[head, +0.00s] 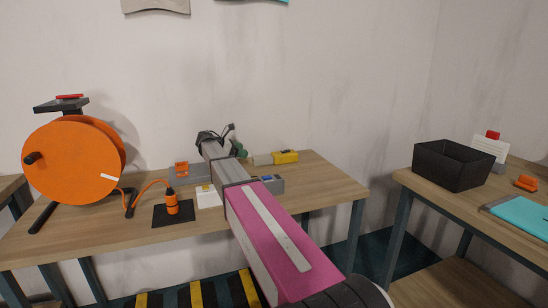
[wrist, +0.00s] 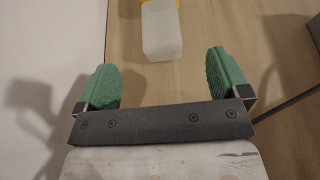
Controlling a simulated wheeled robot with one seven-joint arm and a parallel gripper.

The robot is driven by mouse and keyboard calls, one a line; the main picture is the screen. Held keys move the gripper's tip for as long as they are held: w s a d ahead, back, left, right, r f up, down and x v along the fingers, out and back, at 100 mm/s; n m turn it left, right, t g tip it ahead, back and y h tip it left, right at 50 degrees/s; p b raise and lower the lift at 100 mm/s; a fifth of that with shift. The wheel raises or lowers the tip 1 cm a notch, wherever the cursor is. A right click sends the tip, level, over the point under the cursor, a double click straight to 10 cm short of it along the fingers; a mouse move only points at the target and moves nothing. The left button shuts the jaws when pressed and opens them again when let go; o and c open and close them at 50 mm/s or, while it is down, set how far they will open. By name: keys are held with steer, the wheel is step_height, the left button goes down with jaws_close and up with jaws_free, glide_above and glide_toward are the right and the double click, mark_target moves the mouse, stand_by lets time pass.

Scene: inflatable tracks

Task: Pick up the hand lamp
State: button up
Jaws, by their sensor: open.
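The hand lamp appears to be the yellow piece with a pale translucent end; its yellow part (head: 286,156) lies near the back of the wooden table in the head view. In the wrist view its pale end (wrist: 162,32) points toward my gripper (wrist: 163,80), with a little yellow at the top edge. My gripper is open, with one green finger on each side and nothing between them. The pale end is just ahead of the fingertips, roughly centred. In the head view my gripper (head: 239,148) is left of the lamp, partly hidden by my arm.
An orange cable reel (head: 70,160) stands at the table's left. Its cord runs to an orange connector (head: 172,204) on a black mat. A grey-blue item (head: 270,184) sits beside my arm. The right table holds a black bin (head: 453,165). The wall is close behind.

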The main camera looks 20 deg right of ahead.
mark_target(260, 156)
steer(key=x, duration=0.5)
steer(key=shift+d, duration=0.25)
steer(key=shift+f+x, duration=0.25)
steer(key=shift+x, duration=2.35)
steer(key=shift+a, duration=0.1)
steer(key=c, duration=1.2)
